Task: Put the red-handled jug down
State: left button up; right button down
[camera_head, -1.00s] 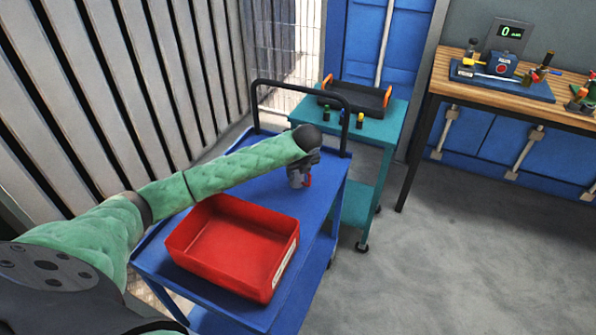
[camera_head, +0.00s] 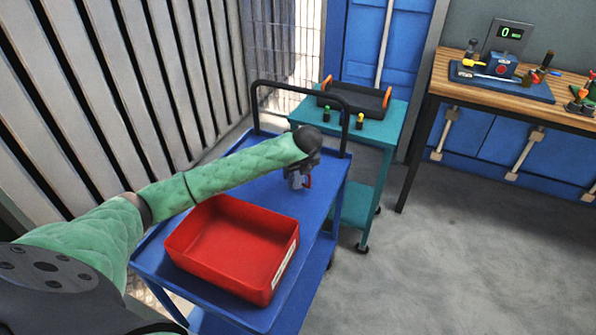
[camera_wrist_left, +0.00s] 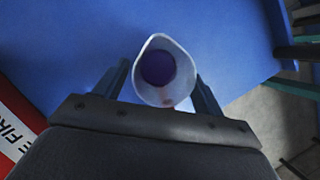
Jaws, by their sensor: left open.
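The jug (camera_wrist_left: 160,70) shows from above in the left wrist view, with a pale spouted rim and dark purple inside. In the head view its red handle (camera_head: 308,182) shows over the far part of the blue cart top (camera_head: 262,192); most of its body is hidden by my gripper. My left gripper (camera_head: 299,180) is open, with one finger on each side of the jug. In the wrist view there is a gap beside the jug at the left finger. The jug looks upright on the cart top. My right gripper is not in view.
A red bin (camera_head: 190,262) stands on the near part of the cart. The cart's black handle rail (camera_head: 300,88) rises behind the gripper. A wooden bench (camera_head: 432,80) is at right.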

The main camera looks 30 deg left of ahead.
pick_arm(q)
jog(key=shift+r, duration=0.15)
jog(key=shift+d+r, duration=0.1)
jog(key=shift+r, duration=0.1)
jog(key=shift+s+d+r, duration=0.1)
jog(key=shift+s+r, duration=0.05)
jog(key=shift+r, duration=0.15)
jog(key=shift+s+d+r+b, duration=0.1)
jog(key=shift+d+r+b, duration=0.05)
jog(key=shift+r+b, duration=0.2)
jog(key=b+v, duration=0.2)
jog(key=v, duration=0.8)
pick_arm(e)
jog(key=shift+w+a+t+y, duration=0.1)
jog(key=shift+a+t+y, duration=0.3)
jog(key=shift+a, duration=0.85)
pick_arm(q)
jog(key=shift+r, duration=0.1)
